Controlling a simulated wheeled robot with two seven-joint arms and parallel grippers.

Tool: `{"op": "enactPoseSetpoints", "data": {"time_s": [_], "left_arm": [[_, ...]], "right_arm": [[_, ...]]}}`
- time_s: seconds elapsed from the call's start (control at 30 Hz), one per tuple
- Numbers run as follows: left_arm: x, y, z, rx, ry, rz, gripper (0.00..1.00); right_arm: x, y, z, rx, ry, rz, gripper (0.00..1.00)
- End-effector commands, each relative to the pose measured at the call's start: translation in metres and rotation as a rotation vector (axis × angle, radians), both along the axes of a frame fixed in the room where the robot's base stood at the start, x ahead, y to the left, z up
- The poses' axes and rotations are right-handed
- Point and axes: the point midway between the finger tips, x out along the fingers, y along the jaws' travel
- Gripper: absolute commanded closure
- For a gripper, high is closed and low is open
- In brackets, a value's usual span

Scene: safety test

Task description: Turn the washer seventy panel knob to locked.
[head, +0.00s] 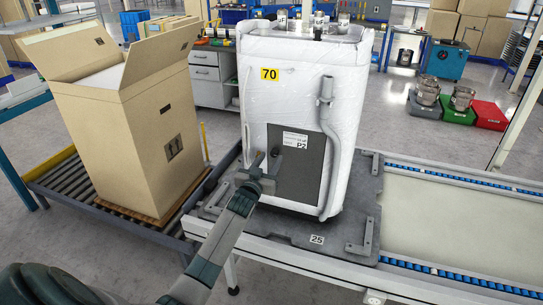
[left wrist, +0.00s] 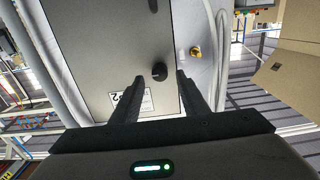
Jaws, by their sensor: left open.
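The washer (head: 340,100) is a white, plastic-wrapped unit with a yellow 70 label. It stands upright on a grey pallet plate (head: 345,238). Its dark grey panel (head: 310,170), with a white P2 label, faces me. In the left wrist view the panel (left wrist: 100,50) bears a round black knob (left wrist: 159,71). My left gripper (head: 262,165) is open in front of the panel's left part. In the left wrist view its fingers (left wrist: 159,82) stand on either side of the knob, with gaps visible. I cannot tell the knob's setting. My right gripper is not in view.
A grey hose (head: 328,150) runs down the washer's front, right of the panel. A tall open cardboard box (head: 130,135) stands on a roller conveyor (head: 60,185) at left. A belt conveyor (head: 450,220) extends right. A yellow fitting (left wrist: 195,52) shows near the panel in the wrist view.

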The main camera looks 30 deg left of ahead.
Motion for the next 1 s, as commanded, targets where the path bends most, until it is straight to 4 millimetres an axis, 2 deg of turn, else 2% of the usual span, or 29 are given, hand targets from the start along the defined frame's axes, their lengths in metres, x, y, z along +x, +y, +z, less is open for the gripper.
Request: {"op": "enactPoseSetpoints", "data": {"time_s": [0.2, 0.6, 0.63, 0.8, 1.0], "left_arm": [[0.018, 0.005, 0.000, 0.000, 0.001, 0.000, 0.59], [0.022, 0.005, 0.000, 0.000, 0.001, 0.000, 0.59], [0.022, 0.005, 0.000, 0.000, 0.001, 0.000, 0.62], [0.022, 0.005, 0.000, 0.000, 0.001, 0.000, 1.00], [0.022, 0.005, 0.000, 0.003, 0.002, 0.000, 1.00]], "right_arm": [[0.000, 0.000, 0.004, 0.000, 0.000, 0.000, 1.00], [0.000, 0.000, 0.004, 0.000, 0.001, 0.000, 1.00], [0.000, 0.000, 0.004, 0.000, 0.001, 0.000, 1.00], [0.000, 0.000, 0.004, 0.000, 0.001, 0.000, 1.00], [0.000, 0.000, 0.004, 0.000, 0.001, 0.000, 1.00]]}}
